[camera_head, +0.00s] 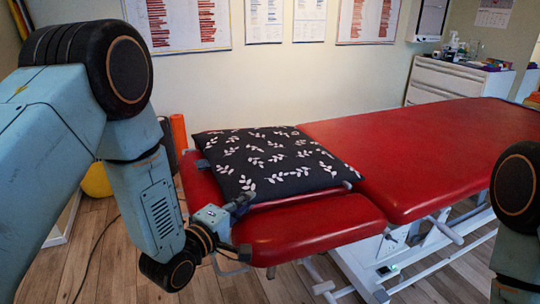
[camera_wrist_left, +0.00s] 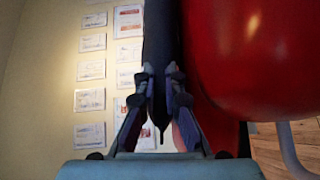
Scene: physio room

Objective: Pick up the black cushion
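The black cushion (camera_head: 270,158) with white leaf prints lies on the near left part of the red treatment table (camera_head: 440,145). My left gripper (camera_head: 243,202) is at the cushion's front left corner. In the left wrist view the cushion (camera_wrist_left: 160,35) is a dark upright band seen edge-on, narrowing between the fingers. The left gripper (camera_wrist_left: 160,88) has one finger on each side of this edge, both leaning in against it, and appears shut on it. The cushion still rests on the table. My right gripper is out of view; only part of my right arm shows at the right edge.
A red headrest section (camera_head: 310,228) lies in front of the cushion. A white drawer cabinet (camera_head: 445,82) with bottles stands at the back right. An orange roller (camera_head: 179,132) and a yellow ball (camera_head: 97,181) are on the left. Posters hang on the wall behind.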

